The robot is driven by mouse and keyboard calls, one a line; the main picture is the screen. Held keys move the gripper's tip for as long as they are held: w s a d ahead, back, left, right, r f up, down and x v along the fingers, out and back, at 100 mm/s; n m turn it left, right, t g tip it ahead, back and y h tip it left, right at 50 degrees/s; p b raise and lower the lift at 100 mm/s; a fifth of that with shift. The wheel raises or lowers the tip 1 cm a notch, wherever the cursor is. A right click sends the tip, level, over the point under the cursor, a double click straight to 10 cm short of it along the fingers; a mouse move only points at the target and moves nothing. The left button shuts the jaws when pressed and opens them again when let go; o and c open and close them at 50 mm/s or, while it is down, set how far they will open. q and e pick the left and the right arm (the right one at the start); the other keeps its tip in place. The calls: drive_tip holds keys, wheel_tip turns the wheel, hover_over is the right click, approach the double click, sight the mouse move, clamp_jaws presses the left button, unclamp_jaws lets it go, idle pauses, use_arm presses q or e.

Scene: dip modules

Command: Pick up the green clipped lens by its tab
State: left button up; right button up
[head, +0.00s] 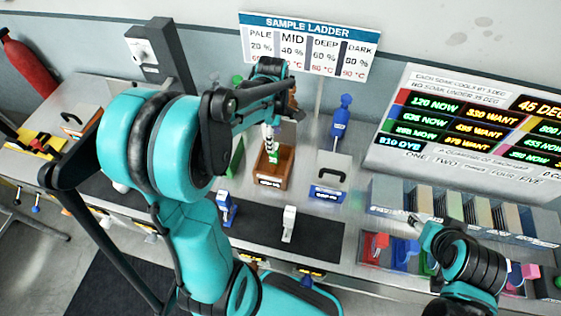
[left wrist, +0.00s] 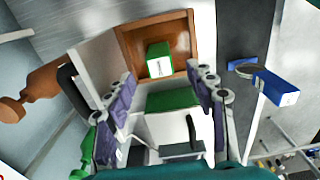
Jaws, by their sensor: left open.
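In the left wrist view a small green block (left wrist: 159,60) with a white label lies in a brown wooden box (left wrist: 125,45). A nearer pale piece with a green top (left wrist: 172,99) shows between the fingers. I cannot tell which green piece is the clipped lens, and no tab is clear. My left gripper (left wrist: 163,90) is open, its fingers on either side of the nearer piece; contact is unclear. In the head view, my left gripper (head: 270,136) is above the wooden box (head: 268,175). My right gripper (head: 414,221) is at the lower right, its fingers too small to read.
A white piece (head: 289,222) stands on the dark mat.

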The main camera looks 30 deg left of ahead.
sight(275, 160)
use_arm(q)
wheel_tip(275, 160, down, 9)
drive_tip(key=shift+f+b, duration=0.1)
drive_tip(key=shift+b, duration=0.8)
clamp_jaws()
